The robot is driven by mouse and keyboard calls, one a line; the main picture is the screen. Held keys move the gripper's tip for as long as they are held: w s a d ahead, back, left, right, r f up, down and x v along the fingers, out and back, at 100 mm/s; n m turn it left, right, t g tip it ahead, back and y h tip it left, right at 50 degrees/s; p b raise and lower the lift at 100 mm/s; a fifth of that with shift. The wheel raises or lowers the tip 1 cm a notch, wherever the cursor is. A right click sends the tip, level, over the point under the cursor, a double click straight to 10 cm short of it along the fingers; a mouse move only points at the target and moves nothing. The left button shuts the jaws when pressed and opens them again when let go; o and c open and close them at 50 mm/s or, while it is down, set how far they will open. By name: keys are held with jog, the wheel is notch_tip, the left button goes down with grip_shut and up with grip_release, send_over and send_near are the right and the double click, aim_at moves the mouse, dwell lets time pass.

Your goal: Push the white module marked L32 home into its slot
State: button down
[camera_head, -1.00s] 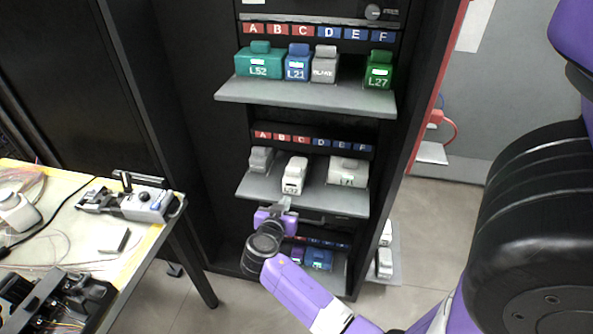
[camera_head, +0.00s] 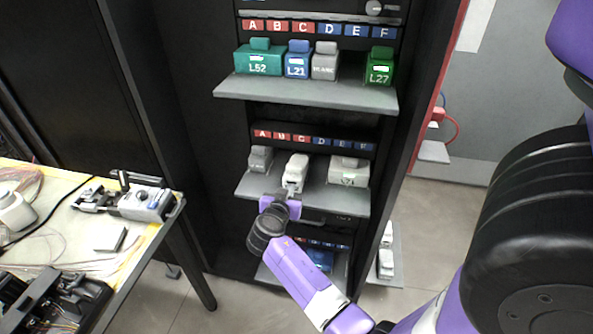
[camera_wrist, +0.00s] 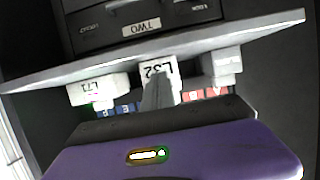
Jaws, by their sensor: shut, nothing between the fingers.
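The white module marked L32 (camera_head: 297,168) stands on the middle shelf (camera_head: 335,203) between two other modules. Its front sits nearer the shelf's front edge than the grey module on its left. In the wrist view, its label (camera_wrist: 158,69) reads upside down. My gripper (camera_head: 291,189) is shut and empty at the module's front, with its fingers covering the lower front in the head view. In the wrist view, the fingertips (camera_wrist: 157,80) overlap the module's face just below the label. I cannot tell whether they touch it. The slot behind the module is hidden.
A grey module (camera_head: 260,158) stands to the left and a white module, L71 (camera_head: 348,172), to the right. The upper shelf (camera_head: 310,93) holds several coloured modules. A workbench (camera_head: 75,200) with tools stands at left. The lower shelf is partly behind my arm.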

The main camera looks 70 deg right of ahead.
aim_at(294, 176)
jog(key=shift+w+d+b, duration=0.15)
jog(key=shift+d+b, duration=0.55)
jog(key=shift+d, duration=1)
jog(key=shift+w+d+b, duration=0.1)
jog(key=shift+d+b, duration=0.55)
jog(key=shift+d, duration=1.05)
jog(key=shift+s+a, duration=0.15)
jog(key=shift+a, duration=1.9)
jog(key=shift+s+a, duration=0.15)
jog(key=shift+a, duration=1.85)
